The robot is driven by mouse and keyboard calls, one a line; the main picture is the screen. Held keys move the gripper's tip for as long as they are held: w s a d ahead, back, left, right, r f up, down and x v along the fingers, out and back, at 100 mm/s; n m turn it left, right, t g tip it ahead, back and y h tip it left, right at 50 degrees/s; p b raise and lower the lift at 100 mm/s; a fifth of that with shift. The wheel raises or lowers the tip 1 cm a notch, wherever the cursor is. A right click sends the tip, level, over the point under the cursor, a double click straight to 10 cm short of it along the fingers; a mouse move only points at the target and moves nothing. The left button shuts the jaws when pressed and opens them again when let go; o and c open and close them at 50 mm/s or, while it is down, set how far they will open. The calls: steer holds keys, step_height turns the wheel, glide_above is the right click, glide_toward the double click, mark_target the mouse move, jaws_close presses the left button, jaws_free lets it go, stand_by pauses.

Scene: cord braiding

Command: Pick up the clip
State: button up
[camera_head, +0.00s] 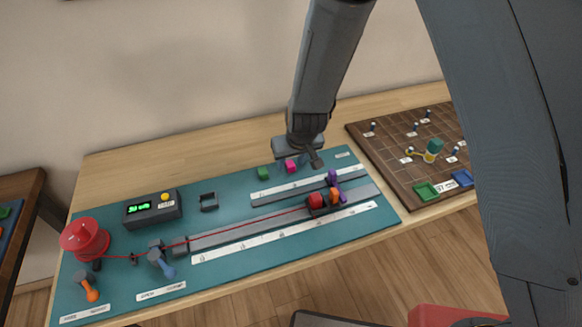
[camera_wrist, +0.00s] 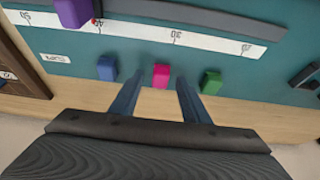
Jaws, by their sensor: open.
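Three small blocks that look like clips stand in a row on the teal mat: a green one (camera_head: 263,173), a pink one (camera_head: 290,166) and a blue one (camera_wrist: 107,68). The green one (camera_wrist: 211,82) and the pink one (camera_wrist: 161,75) also show in the wrist view. My gripper (camera_wrist: 160,82) is open and empty. In the wrist view the pink block appears between the fingertips, with blue to the left and green to the right. I cannot tell the height gap. In the head view my gripper (camera_head: 312,160) hangs over the mat's back edge and mostly hides the blue block.
The teal mat (camera_head: 230,267) holds a grey rail with a red cord, a red spool (camera_head: 85,240), a box with a green display (camera_head: 152,208) and a purple piece (camera_head: 333,178). A brown grid board (camera_head: 390,160) with pegs and trays lies to the right.

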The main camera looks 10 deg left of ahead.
steer(key=shift+f, duration=0.1)
jaws_close()
stand_by(0.3)
